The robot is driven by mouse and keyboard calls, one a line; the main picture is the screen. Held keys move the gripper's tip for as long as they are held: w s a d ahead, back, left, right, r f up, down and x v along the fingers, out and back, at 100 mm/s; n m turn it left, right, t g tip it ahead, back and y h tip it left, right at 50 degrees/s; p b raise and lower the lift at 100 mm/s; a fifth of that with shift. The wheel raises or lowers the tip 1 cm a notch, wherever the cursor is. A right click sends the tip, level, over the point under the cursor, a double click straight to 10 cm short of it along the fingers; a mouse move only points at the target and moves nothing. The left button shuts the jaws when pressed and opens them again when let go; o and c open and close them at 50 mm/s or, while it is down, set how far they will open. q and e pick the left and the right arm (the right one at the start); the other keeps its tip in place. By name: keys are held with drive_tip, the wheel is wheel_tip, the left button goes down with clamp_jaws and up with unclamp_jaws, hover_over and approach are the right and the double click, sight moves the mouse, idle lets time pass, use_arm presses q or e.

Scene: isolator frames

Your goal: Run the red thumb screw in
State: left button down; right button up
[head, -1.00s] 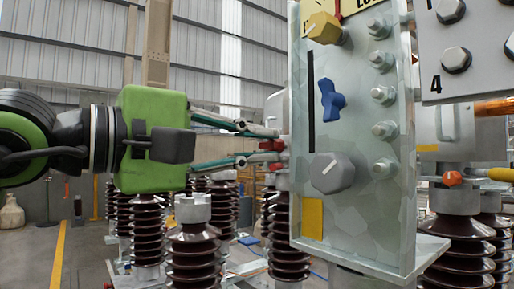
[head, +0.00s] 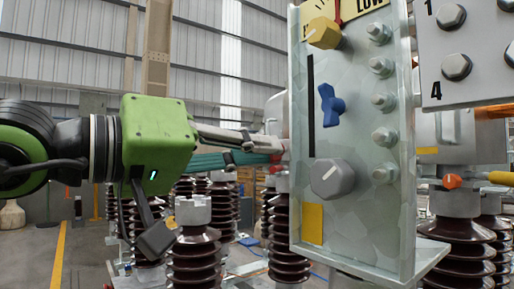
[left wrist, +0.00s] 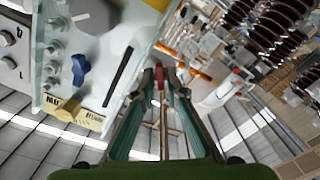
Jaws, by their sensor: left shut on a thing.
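The red thumb screw (head: 276,158) shows as a small red bit at the left edge of the upright grey panel (head: 360,215) in the head view, mostly hidden by fingers and panel edge. In the left wrist view the red screw (left wrist: 160,80) sits between the two fingertips. My left gripper (head: 274,147), green-bodied, reaches in from the left and is shut on the screw; it also shows in the left wrist view (left wrist: 160,74). How deep the screw sits is hidden. My right gripper is not in view.
The panel face carries a yellow knob (head: 323,33), a blue knob (head: 332,104), a grey knob (head: 332,179) and several bolts. A second bolted plate (head: 462,50) stands at right. Brown ribbed insulators (head: 194,255) stand below my left gripper. Open floor lies at lower left.

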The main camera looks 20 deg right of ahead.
use_arm(q)
drive_tip(key=m, duration=0.5)
drive_tip(key=shift+w+f+p, duration=0.1)
drive_tip(key=shift+f+p, duration=0.1)
drive_tip(key=shift+p, duration=0.2)
idle(0.4)
drive_tip(key=c, duration=2.1)
unclamp_jaws()
drive_tip(key=shift+r, duration=0.1)
drive_tip(key=v, duration=1.2)
